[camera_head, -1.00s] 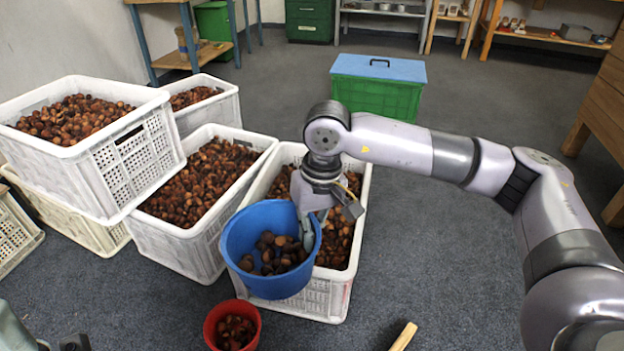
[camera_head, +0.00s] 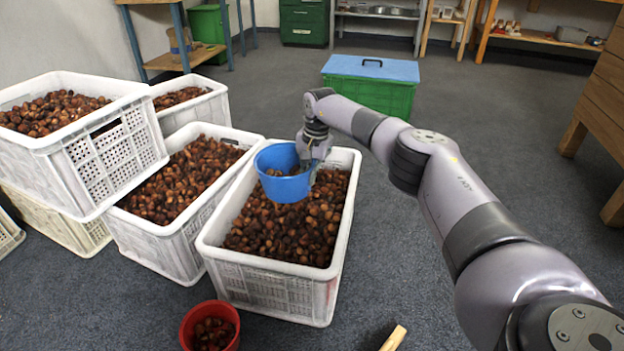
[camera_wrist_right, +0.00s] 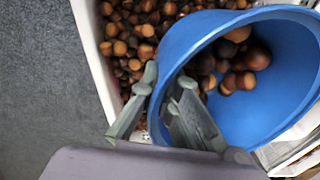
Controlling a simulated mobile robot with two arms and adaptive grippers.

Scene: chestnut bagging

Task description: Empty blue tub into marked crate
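The blue tub (camera_head: 288,187) hangs over the far half of the front right white crate (camera_head: 268,290), which holds many chestnuts. Some chestnuts are inside the tub; it looks slightly tilted at most. My right gripper (camera_head: 314,174) is shut on the tub's right rim. In the right wrist view, the fingers (camera_wrist_right: 167,84) straddle the rim of the tub (camera_wrist_right: 285,85), and chestnuts lie inside. I cannot make out a marking on any crate. My left gripper is out of view.
A second chestnut crate (camera_head: 158,235) stands close on the left, with stacked crates (camera_head: 115,160) beyond it. A red bucket (camera_head: 190,330) with chestnuts stands in front. A wooden piece (camera_head: 393,340) lies on the floor. A green box with a blue lid (camera_head: 370,90) stands behind.

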